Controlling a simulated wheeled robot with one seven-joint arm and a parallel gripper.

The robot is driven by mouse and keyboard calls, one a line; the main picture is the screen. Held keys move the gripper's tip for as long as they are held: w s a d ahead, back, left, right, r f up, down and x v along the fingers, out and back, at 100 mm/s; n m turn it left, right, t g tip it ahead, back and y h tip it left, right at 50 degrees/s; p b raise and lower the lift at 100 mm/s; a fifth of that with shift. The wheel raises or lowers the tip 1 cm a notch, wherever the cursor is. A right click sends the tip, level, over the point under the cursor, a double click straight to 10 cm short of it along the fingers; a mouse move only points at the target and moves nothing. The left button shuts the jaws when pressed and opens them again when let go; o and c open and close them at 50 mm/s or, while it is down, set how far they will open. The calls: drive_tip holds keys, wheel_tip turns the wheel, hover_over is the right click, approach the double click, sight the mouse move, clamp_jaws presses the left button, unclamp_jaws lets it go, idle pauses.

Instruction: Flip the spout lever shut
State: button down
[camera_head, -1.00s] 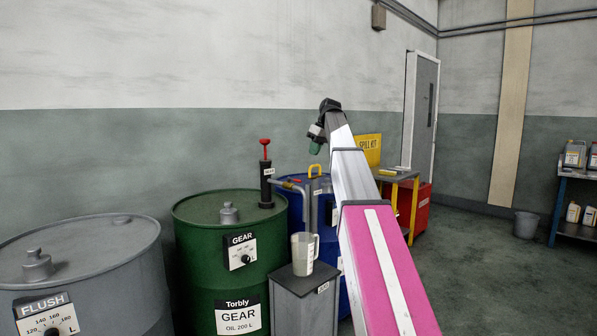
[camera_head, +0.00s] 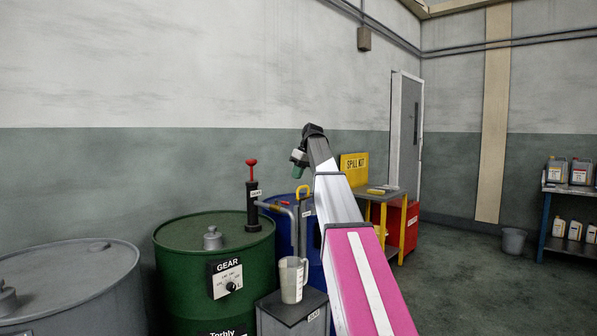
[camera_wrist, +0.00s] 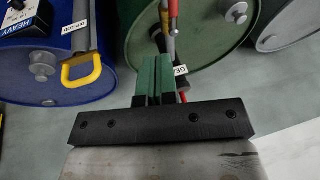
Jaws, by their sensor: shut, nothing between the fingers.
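The gear-oil hand pump (camera_head: 253,200) stands on the green drum (camera_head: 190,237), with a red top handle. Its grey spout pipe (camera_head: 292,220) reaches right and bends down above a clear measuring jug (camera_head: 291,280). A small orange-red lever (camera_head: 268,206) lies along the spout; a red bar by the spout in the wrist view (camera_wrist: 173,14) seems to be this lever. I cannot tell its exact setting. My gripper (camera_head: 299,158) is shut and empty, above and apart from the spout. In the wrist view its green fingers (camera_wrist: 149,75) lie together, partly hiding the pump and pipe.
The jug stands on a grey stand (camera_head: 292,318). A grey drum (camera_head: 75,285) is at left. A worktable (camera_head: 385,195) and spill kit are behind.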

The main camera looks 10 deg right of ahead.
sight(283, 202)
drive_tip(key=s+x, duration=0.1)
drive_tip(key=x, duration=0.8)
drive_tip(key=shift+s+a, duration=0.3)
drive_tip(key=shift+s, duration=0.1)
drive_tip(key=shift+s+a+m, duration=0.15)
drive_tip(key=shift+m, duration=0.55)
drive_tip(key=shift+s+a+m+t+h, duration=0.15)
drive_tip(key=shift+m+t+h, duration=0.15)
drive_tip(key=shift+m+t, duration=0.35)
